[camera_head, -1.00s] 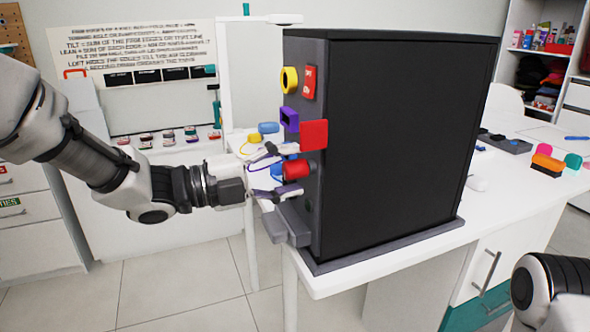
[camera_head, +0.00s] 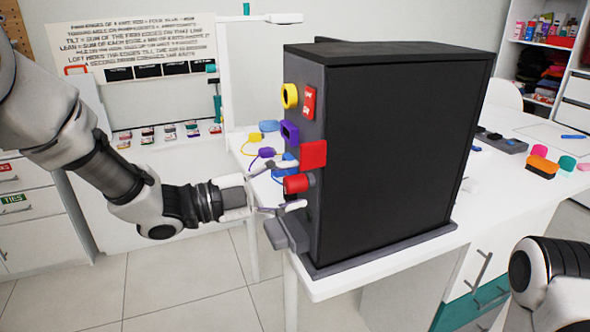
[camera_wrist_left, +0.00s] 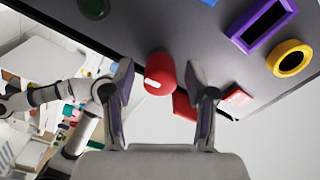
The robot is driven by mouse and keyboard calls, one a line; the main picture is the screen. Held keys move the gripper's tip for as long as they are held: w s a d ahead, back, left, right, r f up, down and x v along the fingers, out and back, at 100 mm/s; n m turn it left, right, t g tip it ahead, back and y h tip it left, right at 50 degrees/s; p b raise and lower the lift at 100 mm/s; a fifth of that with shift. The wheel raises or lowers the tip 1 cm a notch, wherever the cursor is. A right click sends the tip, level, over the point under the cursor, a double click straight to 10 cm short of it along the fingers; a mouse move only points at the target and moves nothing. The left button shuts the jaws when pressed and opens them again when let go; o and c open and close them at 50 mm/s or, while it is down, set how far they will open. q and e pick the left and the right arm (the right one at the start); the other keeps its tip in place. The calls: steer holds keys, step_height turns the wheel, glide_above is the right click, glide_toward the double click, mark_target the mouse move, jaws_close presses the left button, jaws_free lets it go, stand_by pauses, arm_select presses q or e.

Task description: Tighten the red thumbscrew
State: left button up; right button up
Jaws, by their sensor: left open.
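The red thumbscrew (camera_head: 296,184) is a short red cylinder sticking out of the grey front face of the black cabinet (camera_head: 400,150). It sits below a flat red square plate (camera_head: 313,154). My left gripper (camera_head: 281,187) is open at that face, one finger above and one below the thumbscrew. In the left wrist view the thumbscrew (camera_wrist_left: 159,75) shows between the two open fingertips (camera_wrist_left: 160,82), with gaps visible at both sides. I cannot tell how far it lies between the pads. My right gripper is out of view; only part of that arm shows at the lower right.
A yellow ring (camera_head: 290,95) and a purple square frame (camera_head: 289,132) sit higher on the face. A grey block (camera_head: 288,232) juts out below. Coloured cables with plugs (camera_head: 264,152) lie behind the fingers.

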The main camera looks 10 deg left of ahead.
arm_select(q)
steer(key=n+p, duration=0.6)
steer(key=shift+r, duration=0.2)
steer(key=n+p, duration=0.4)
steer(key=shift+f+n+p, duration=0.1)
steer(key=shift+n+p, duration=0.5)
steer(key=shift+n, duration=0.1)
steer(key=shift+f, duration=0.15)
